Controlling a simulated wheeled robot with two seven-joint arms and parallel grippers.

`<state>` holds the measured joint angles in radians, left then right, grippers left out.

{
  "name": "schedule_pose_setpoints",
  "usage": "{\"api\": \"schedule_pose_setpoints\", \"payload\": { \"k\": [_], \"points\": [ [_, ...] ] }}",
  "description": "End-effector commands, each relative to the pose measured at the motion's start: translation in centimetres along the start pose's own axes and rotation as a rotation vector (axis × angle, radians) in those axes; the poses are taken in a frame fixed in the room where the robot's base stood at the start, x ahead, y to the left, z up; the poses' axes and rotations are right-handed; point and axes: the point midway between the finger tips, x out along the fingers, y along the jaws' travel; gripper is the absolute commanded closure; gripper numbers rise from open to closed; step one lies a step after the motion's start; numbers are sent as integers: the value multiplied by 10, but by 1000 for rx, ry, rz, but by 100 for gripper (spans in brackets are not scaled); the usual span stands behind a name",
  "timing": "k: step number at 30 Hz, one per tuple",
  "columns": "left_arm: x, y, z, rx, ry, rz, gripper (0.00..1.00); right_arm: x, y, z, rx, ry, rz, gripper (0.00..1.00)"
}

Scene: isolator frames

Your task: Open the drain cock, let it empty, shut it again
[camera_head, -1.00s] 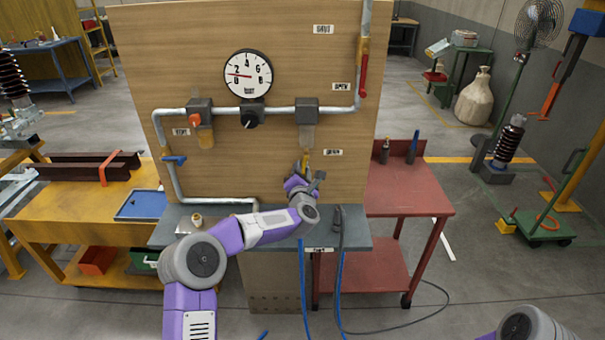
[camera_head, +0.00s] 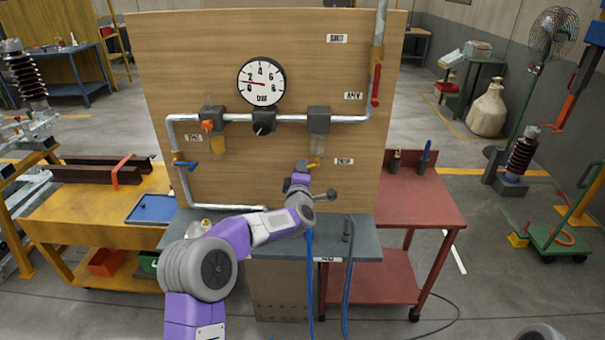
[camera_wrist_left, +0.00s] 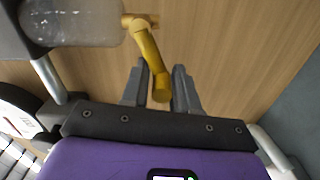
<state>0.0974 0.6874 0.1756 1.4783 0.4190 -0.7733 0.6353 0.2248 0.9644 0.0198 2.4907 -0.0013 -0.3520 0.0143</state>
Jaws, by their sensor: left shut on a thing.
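The drain cock is a small yellow fitting with a bent yellow lever (camera_wrist_left: 152,60), under the clear bowl (camera_wrist_left: 75,22) of the right-hand filter unit. In the head view the cock (camera_head: 316,162) shows small below that bowl (camera_head: 317,144). My left gripper (camera_head: 299,170) is at the cock, just below and left of the bowl. In the left wrist view its fingers (camera_wrist_left: 160,86) stand either side of the lever's end and are shut on it. The bowl looks clear with some specks; I cannot tell a liquid level. My right gripper is out of view.
The wooden panel (camera_head: 200,70) stands close behind, with the gauge (camera_head: 261,82), pipes, an orange-knobbed unit (camera_head: 212,122), a blue-handled valve (camera_head: 186,164) and a red lever (camera_head: 376,86). A grey shelf (camera_head: 362,242) lies below. A red cart (camera_head: 425,205) stands right.

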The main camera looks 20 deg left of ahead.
Motion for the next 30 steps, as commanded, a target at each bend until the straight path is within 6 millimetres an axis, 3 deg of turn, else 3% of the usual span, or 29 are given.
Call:
{"api": "schedule_pose_setpoints", "payload": {
  "k": [1, 15, 30],
  "points": [
    [-2, -2, 9, 48, -22, -12, 100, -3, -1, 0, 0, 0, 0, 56],
    [-2, 11, 2, 378, -23, -13, 100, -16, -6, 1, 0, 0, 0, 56],
    [-2, 13, 0, 469, -23, -13, 100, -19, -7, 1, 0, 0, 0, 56]
  ]
}}
